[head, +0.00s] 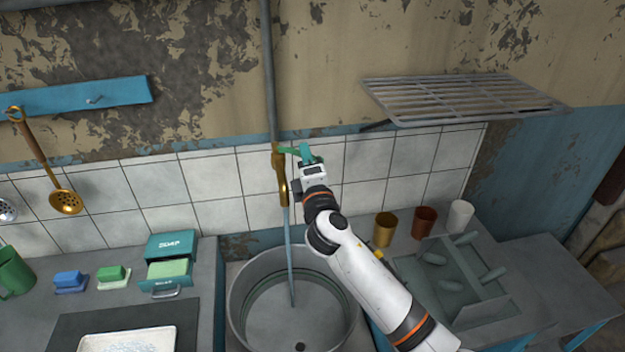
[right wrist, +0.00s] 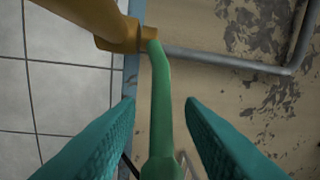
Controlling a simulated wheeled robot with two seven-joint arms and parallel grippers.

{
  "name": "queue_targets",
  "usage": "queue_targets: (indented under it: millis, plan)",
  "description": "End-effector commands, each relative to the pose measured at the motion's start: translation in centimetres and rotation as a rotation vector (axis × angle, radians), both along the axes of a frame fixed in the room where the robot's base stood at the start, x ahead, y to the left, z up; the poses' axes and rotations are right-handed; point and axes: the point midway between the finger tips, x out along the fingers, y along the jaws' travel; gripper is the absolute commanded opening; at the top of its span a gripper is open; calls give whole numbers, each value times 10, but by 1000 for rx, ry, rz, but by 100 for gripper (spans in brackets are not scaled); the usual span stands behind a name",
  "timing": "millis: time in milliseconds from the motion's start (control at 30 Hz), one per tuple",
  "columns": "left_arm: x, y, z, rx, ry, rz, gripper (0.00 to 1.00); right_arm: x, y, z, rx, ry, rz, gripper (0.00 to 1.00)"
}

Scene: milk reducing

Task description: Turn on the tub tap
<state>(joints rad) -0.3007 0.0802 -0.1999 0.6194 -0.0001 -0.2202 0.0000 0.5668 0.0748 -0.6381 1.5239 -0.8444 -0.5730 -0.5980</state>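The brass tub tap (head: 279,172) is on the tiled wall above the round metal tub (head: 238,300). A thin bluish stream (head: 291,260) runs from its spout down into the tub. The tap's green lever (right wrist: 161,100) points toward my right gripper (head: 306,153), which is up at the tap from the right. In the right wrist view, the two teal fingers of my right gripper (right wrist: 160,112) are apart, one on each side of the lever, with gaps visible. In the head view the gripper partly hides the lever. My left gripper is not in view.
A metal wall rack (head: 455,98) juts out to the upper right. Several cups, including a brown one (head: 424,222), and a grey tray (head: 460,310) stand on the right counter. Soap boxes (head: 168,262) and a white tray (head: 128,340) are at the left. A vertical pipe (head: 268,75) rises above the tap.

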Motion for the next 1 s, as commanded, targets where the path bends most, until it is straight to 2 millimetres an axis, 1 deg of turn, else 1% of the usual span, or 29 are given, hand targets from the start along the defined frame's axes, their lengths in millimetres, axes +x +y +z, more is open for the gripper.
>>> queue_targets:
  millis: [33, 300, 400, 500, 600, 700, 1000]
  plan:
    - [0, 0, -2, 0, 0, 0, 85, -9, -1, -4, 1, 1, 2, 35]
    - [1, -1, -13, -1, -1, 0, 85, -65, -9, -13, 1, 3, 3, 35]
    - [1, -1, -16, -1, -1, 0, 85, -82, -11, -15, 0, 2, 2, 35]
    - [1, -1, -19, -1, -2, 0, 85, -94, -12, -16, -1, 2, 3, 35]
    - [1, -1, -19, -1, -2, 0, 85, -101, -14, -16, -1, 2, 2, 35]
    - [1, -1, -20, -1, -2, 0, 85, -104, -14, -15, -1, 2, 2, 35]
    - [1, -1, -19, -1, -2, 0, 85, -104, -14, -15, 0, 1, 2, 35]
